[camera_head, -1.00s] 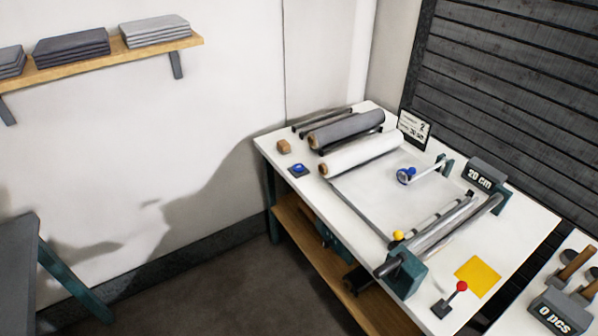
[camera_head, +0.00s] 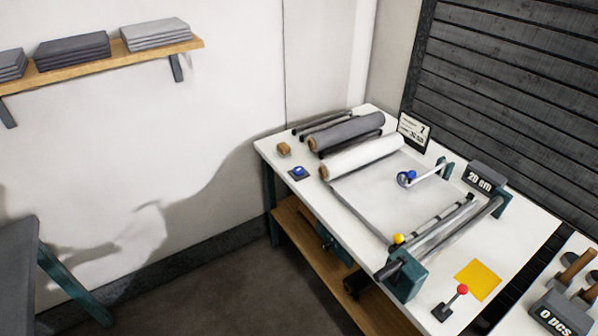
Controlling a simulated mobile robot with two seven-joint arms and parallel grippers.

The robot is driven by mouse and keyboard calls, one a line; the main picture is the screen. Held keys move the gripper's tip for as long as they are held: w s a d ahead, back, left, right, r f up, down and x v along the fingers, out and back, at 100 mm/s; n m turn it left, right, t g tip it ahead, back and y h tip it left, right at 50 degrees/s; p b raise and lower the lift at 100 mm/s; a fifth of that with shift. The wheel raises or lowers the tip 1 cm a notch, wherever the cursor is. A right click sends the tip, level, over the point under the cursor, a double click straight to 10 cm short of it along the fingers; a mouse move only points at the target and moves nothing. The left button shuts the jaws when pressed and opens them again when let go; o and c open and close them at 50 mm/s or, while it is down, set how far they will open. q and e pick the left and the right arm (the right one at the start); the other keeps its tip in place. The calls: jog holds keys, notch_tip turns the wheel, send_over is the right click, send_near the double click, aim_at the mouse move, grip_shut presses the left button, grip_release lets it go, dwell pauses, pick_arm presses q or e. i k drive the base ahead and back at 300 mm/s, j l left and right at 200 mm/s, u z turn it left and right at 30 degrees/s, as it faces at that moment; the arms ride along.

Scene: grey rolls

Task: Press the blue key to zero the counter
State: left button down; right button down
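The blue key (camera_head: 299,171) is a small blue button on a dark square base, near the left front edge of the white table. The counter (camera_head: 487,177) is a dark box at the back right of the table, and its display reads "20 cm". Nothing touches the blue key. Neither of my grippers is in the head view; only arm-like shadows fall on the wall at the left.
A grey roll (camera_head: 345,132) and a white roll (camera_head: 362,156) lie on the table (camera_head: 268,147). A red-knobbed lever (camera_head: 452,302) and yellow square (camera_head: 477,280) are at the right. A shelf (camera_head: 110,65) hangs at upper left.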

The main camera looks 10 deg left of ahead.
aim_at(298, 171)
jog(key=i+j+z, duration=0.3)
jog(key=i+j, duration=0.15)
jog(key=j, duration=0.3)
jog(key=i+j+z, duration=0.2)
jog(key=j, duration=0.15)
jog(key=i+j+z, duration=0.45)
jog(key=j, duration=0.45)
jog(key=i+l, duration=0.05)
jog(key=i, duration=0.05)
